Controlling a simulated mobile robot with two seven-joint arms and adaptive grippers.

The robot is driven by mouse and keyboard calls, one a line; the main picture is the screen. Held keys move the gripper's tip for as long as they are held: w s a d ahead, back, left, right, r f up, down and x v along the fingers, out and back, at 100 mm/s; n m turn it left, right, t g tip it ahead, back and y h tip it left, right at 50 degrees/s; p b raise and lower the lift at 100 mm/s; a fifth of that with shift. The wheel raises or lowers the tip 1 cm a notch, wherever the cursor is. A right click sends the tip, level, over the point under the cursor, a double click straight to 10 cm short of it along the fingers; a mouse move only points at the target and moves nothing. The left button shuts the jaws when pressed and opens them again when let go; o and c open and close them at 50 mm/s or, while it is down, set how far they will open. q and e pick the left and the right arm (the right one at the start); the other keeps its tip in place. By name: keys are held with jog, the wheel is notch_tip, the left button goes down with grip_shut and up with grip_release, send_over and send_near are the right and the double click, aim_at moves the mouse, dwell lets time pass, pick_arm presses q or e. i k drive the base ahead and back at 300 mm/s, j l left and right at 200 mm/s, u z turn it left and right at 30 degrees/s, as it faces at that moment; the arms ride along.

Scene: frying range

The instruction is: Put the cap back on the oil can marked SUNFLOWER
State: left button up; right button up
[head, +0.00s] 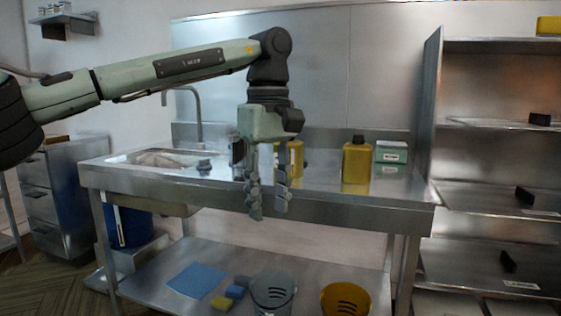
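A yellow can with a dark top (356,164) stands upright on the right part of the steel counter. A second yellow can (297,159) stands behind my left gripper, which hides much of it, including its top. I cannot read a SUNFLOWER marking on either can. A small dark object (204,166) lies by the sink; I cannot tell whether it is a cap. My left gripper (268,212) points down in front of the counter, its two fingers apart with nothing between them. My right gripper is not in view.
The steel counter (330,205) has a sink (125,160) at left. A green and white box (391,152) stands beside the right can. The lower shelf holds a blue cloth (196,280), a grey bin (272,292) and a yellow bin (345,299). Steel shelving (485,196) stands at right.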

aim_at(356, 161)
jog(key=i+j+u, duration=0.15)
jog(key=i, duration=0.55)
jog(key=i+j+u, duration=0.1)
jog(key=i, duration=0.65)
jog(key=i+z, duration=0.9)
